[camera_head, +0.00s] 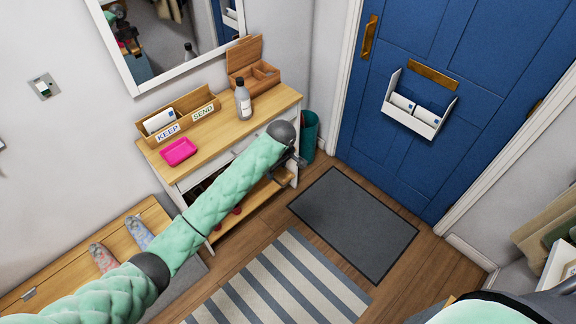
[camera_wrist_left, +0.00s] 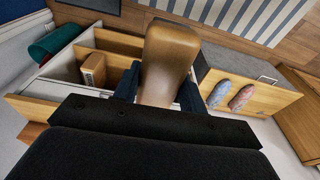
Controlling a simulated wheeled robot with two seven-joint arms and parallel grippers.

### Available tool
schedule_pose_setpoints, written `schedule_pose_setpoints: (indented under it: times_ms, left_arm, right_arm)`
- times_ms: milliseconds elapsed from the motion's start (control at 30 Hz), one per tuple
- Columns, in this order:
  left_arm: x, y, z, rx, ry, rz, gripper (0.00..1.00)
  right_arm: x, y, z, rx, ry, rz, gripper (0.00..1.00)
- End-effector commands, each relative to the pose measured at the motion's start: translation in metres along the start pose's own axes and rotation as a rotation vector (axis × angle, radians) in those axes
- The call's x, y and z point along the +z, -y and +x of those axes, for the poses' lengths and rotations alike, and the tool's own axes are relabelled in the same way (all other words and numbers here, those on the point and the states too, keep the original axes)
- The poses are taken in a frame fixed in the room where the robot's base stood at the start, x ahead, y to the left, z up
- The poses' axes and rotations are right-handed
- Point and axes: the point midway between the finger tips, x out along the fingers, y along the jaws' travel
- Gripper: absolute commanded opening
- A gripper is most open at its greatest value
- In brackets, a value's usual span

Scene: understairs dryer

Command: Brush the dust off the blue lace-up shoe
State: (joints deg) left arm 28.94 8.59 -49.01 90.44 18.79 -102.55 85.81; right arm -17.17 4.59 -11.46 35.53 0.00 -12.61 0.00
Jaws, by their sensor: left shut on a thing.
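My left gripper (camera_head: 297,160) is in front of the right end of the console table, seen from behind in the head view. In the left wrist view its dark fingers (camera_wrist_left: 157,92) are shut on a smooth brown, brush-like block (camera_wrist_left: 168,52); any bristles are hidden. A pale blue patterned shoe-like item (camera_head: 138,232) lies on the wooden bench at the lower left, apart from the gripper; it also shows in the wrist view (camera_wrist_left: 219,93). I cannot make out laces or dust on it. My right gripper is not in view.
A pink patterned item (camera_head: 103,258) lies beside the blue one. The console table (camera_head: 220,127) holds a pink tray (camera_head: 178,151), a letter rack (camera_head: 183,123), a bottle (camera_head: 243,100) and a wooden box (camera_head: 252,72). A teal bin (camera_head: 309,136) stands beside it. The grey mat (camera_head: 353,223) is clear.

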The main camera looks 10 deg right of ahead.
Motion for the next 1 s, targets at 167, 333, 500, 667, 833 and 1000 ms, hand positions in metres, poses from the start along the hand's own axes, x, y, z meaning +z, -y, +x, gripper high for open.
schedule_pose_setpoints:
  times_ms: [167, 333, 500, 667, 833, 1000]
  left_arm:
    - [-0.024, 0.034, 0.015, -0.009, 0.001, -0.05, 0.23]
    - [-0.058, 0.078, 0.034, -0.019, 0.0, -0.115, 0.23]
    - [-0.11, 0.147, 0.065, -0.037, 0.001, -0.22, 0.23]
    - [-0.165, 0.22, 0.096, -0.054, 0.0, -0.328, 0.23]
    - [-0.214, 0.282, 0.123, -0.067, 0.0, -0.423, 0.23]
    - [-0.244, 0.319, 0.14, -0.074, 0.0, -0.482, 0.23]
  right_arm:
    - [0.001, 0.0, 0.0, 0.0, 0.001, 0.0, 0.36]
    - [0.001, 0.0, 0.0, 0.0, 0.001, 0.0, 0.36]
    - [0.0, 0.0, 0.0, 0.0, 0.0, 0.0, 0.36]
    - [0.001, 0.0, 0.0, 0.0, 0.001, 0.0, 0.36]
    - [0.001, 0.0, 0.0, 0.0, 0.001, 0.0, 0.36]
    - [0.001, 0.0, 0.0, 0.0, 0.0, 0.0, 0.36]
